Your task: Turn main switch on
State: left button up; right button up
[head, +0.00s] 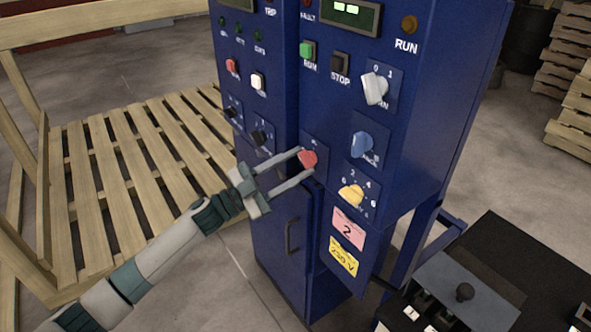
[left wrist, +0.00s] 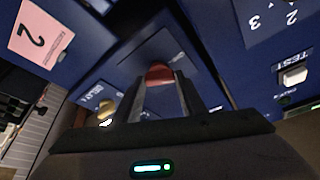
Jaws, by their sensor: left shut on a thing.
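A red rotary knob (head: 308,159) sits low on the front of the blue control cabinet (head: 318,20). My left gripper (head: 306,163) reaches in from the left with its two fingers on either side of this knob, shut on it. In the left wrist view the red knob (left wrist: 159,74) shows between the fingertips, on a blue plate. The knob's label is hidden or too small to read, so I cannot tell its setting. My right gripper is not in view.
Beside the red knob are a blue knob (head: 361,145), a yellow knob (head: 351,194) and a white switch (head: 375,89). Green and black push buttons are above. A wooden pallet (head: 120,170) lies at left. A dark table with a grey box (head: 467,300) stands at lower right.

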pick_arm(q)
jog(key=m+g, duration=0.1)
jog(key=m, duration=0.2)
jog(key=m+g, duration=0.1)
jog(key=m, duration=0.2)
jog(key=shift+w+a+r, duration=0.15)
jog(key=m+g+y, duration=0.1)
jog(key=m+g, duration=0.1)
jog(key=m, duration=0.2)
jog(key=shift+r, duration=0.15)
jog(key=shift+m+y, duration=0.4)
jog(key=shift+m, duration=0.5)
jog(key=shift+r+m+g+p, duration=0.1)
jog(key=shift+m+g+p, duration=0.35)
jog(key=shift+m, duration=0.25)
jog(key=shift+m+y, duration=0.3)
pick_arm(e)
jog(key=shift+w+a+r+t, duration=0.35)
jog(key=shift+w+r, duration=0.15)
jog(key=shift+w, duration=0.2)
